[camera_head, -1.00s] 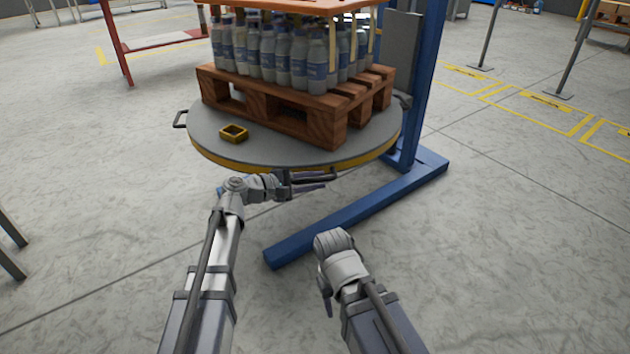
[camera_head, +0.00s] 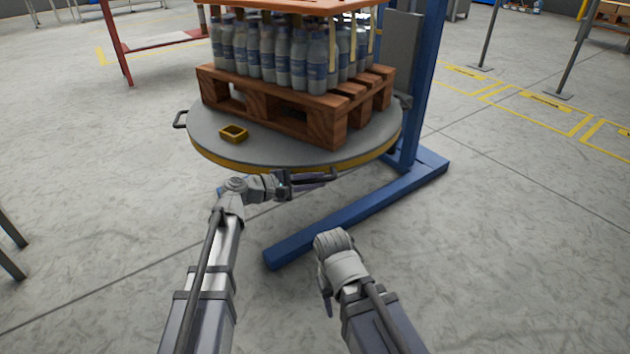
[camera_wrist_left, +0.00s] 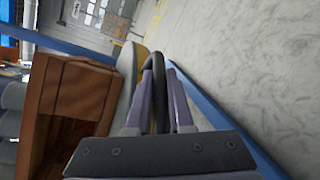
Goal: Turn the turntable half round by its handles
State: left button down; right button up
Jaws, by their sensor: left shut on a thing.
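The round grey turntable (camera_head: 205,128) with a yellow rim carries a wooden pallet (camera_head: 270,104) loaded with bottles. One dark handle (camera_head: 180,119) sticks out at its left edge, and another dark handle (camera_head: 322,175) is at its front edge. My left gripper (camera_head: 308,181) is at the front handle. In the left wrist view, its two purple fingers (camera_wrist_left: 159,100) lie on either side of the dark handle bar (camera_wrist_left: 155,66), shut on it. My right arm's wrist (camera_head: 338,262) is low, right of centre, apart from the turntable; its fingertips are not clearly visible.
A blue post (camera_head: 424,80) stands behind on the right, with a blue floor beam (camera_head: 350,218) running under the turntable's front. A red frame (camera_head: 118,50) stands at the back left.

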aim_at(337, 180)
dwell(0.4)
pick_arm(q)
jog(key=w+d+n+t+y, duration=0.2)
jog(key=w+d+n+t, duration=0.1)
jog(key=d, duration=0.8)
jog(key=shift+w+d+y, duration=0.15)
jog(key=shift+w+y, duration=0.15)
jog(key=c, duration=0.8)
grip_release()
jog(key=p+v, duration=0.1)
jog(key=v, duration=0.7)
jog(key=shift+f+p, duration=0.15)
jog(key=shift+p, duration=0.2)
